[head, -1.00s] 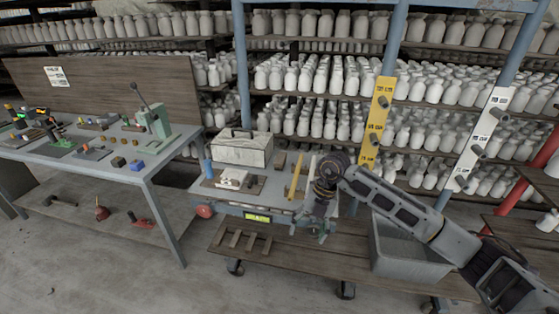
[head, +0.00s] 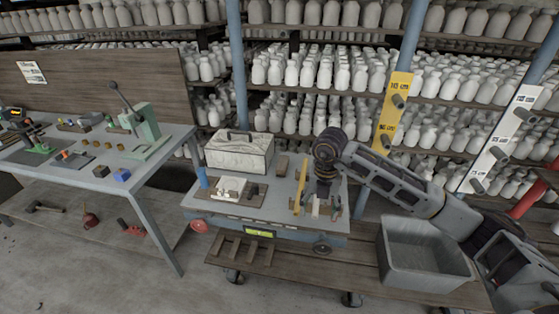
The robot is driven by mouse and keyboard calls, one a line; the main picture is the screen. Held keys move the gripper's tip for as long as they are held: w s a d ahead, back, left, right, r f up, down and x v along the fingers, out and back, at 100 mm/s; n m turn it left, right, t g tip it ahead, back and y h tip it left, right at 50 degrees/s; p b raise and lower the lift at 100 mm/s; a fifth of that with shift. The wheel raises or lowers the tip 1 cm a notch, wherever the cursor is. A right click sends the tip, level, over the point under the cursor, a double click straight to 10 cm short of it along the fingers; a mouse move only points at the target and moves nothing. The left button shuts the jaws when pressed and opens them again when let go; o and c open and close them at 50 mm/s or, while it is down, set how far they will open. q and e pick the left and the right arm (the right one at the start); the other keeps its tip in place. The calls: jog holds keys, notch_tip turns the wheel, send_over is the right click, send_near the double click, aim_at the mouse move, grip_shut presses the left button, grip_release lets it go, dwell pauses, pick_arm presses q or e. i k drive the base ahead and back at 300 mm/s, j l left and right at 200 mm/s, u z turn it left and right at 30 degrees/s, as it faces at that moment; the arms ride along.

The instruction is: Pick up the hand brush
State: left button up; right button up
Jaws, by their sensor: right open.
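My right arm reaches in from the right, and its wrist hangs over the right end of the grey cart top (head: 285,211). My right gripper (head: 323,197) points down there, open, close above several small brown and pale items. A small pale and brown piece (head: 316,208) under the fingers may be the hand brush. It is too small and too covered by the gripper to be sure. I cannot tell whether the fingers touch it. My left gripper is not in view.
A yellow upright strip (head: 300,186) stands just left of the gripper. A pale toolbox (head: 238,152), a blue cylinder (head: 202,177) and a board with a white block (head: 231,187) are further left. A grey bin (head: 424,252) stands at right. Shelves of white jars fill the back.

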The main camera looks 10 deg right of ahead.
aim_at(281, 170)
jog(key=i, duration=1.35)
